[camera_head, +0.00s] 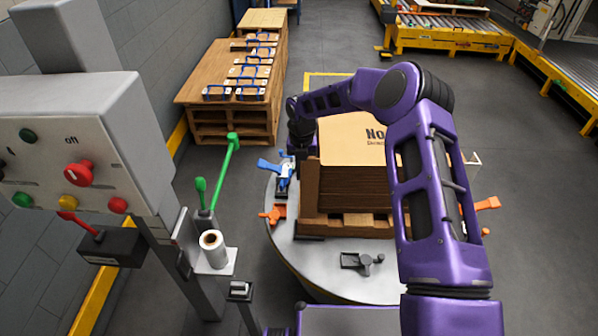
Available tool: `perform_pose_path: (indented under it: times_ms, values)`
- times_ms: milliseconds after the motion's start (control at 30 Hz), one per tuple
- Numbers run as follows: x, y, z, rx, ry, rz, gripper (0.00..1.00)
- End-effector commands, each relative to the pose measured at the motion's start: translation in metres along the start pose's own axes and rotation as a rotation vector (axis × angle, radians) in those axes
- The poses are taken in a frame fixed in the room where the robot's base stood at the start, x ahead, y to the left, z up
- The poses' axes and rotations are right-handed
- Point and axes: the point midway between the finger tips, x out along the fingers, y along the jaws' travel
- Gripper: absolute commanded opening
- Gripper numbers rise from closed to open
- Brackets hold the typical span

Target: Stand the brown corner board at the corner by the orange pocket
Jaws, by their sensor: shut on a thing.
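A brown corner board (311,190) stands upright at the front left corner of the stack of brown sheets (355,188) on the round table. The orange pocket (274,214) is just left of its foot. My gripper (310,154) is at the board's top end and shut on it; the fingers are dark and small in the view. The board looks close against the stack, but I cannot tell whether it touches it or whether its foot rests on anything.
A blue clamp (283,170) stands behind the orange pocket. A grey clamp (362,262) is at the table's front, and another orange piece (487,203) is at its right. A control box (75,150), green lever (230,155) and white roll (212,248) stand left. My purple arm hides the stack's right side.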

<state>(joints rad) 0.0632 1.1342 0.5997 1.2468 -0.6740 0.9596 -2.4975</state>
Motion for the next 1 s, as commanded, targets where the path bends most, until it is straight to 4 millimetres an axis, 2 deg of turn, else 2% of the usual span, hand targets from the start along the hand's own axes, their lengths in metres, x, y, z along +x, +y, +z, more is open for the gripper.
perform_pose_path:
  times_ms: [600,733,1000]
  values:
    - [0.013,-0.034,0.034,0.003,-0.002,0.001,0.0]
    - [0.022,-0.033,0.033,0.001,-0.001,0.0,0.0]
    - [0.027,-0.033,0.033,0.001,-0.001,0.0,0.0]
